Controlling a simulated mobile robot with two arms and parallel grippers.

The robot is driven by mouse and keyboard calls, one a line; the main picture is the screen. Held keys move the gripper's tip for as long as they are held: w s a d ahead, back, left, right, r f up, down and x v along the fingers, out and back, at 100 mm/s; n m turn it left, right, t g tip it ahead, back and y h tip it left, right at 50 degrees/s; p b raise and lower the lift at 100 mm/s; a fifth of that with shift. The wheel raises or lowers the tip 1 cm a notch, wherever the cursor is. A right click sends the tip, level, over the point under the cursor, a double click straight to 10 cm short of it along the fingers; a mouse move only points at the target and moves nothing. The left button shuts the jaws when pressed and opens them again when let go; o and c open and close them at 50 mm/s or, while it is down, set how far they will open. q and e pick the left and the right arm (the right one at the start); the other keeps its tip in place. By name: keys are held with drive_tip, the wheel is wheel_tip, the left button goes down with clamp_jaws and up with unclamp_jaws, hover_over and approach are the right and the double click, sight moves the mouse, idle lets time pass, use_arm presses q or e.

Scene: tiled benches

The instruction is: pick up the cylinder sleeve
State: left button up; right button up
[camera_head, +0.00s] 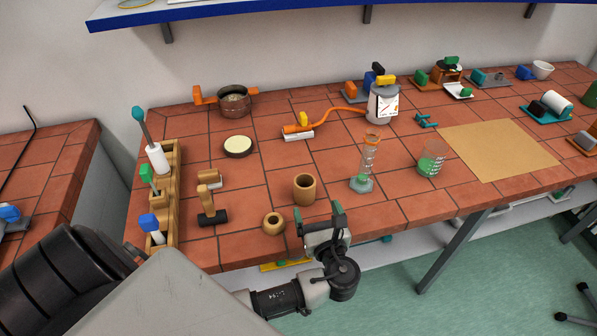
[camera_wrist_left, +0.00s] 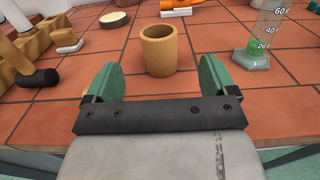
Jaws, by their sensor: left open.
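A tan, hollow, open-topped cylinder, which looks like the cylinder sleeve (camera_head: 304,190), stands upright near the bench's front edge. In the left wrist view the sleeve (camera_wrist_left: 158,52) stands straight ahead, centred beyond the fingertips and apart from them. My left gripper (camera_head: 318,214) is open and empty at the front edge, just in front of the sleeve. Its two green fingers (camera_wrist_left: 157,76) are spread wider than the sleeve. My right gripper is not in view.
A short tan ring (camera_head: 273,222) lies left of the sleeve, close to my left gripper. A glass measuring cylinder (camera_head: 367,158) stands to the right. A dark-headed mallet (camera_head: 213,218) and a wooden rack (camera_head: 170,185) are further left. Bare tiles surround the sleeve.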

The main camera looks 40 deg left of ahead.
sight(308, 192)
use_arm(q)
drive_tip(key=shift+w+a+r, duration=0.3)
drive_tip(key=shift+w+a, duration=0.2)
drive_tip(key=shift+a, duration=0.1)
drive_tip(key=p+x, duration=0.1)
drive_tip(key=x, duration=0.1)
drive_tip(key=shift+w+a, duration=0.5)
drive_tip(key=shift+a, duration=0.05)
drive_tip(key=x, duration=0.2)
drive_tip(key=p+x, duration=0.1)
drive_tip(key=x, duration=0.1)
drive_tip(key=shift+a+f+p, duration=0.25)
drive_tip(key=shift+f+p, duration=0.05)
drive_tip(key=shift+f, duration=0.15)
drive_tip(key=shift+w+a+f, duration=0.15)
drive_tip(key=shift+w+a, duration=0.15)
drive_tip(key=c, duration=1)
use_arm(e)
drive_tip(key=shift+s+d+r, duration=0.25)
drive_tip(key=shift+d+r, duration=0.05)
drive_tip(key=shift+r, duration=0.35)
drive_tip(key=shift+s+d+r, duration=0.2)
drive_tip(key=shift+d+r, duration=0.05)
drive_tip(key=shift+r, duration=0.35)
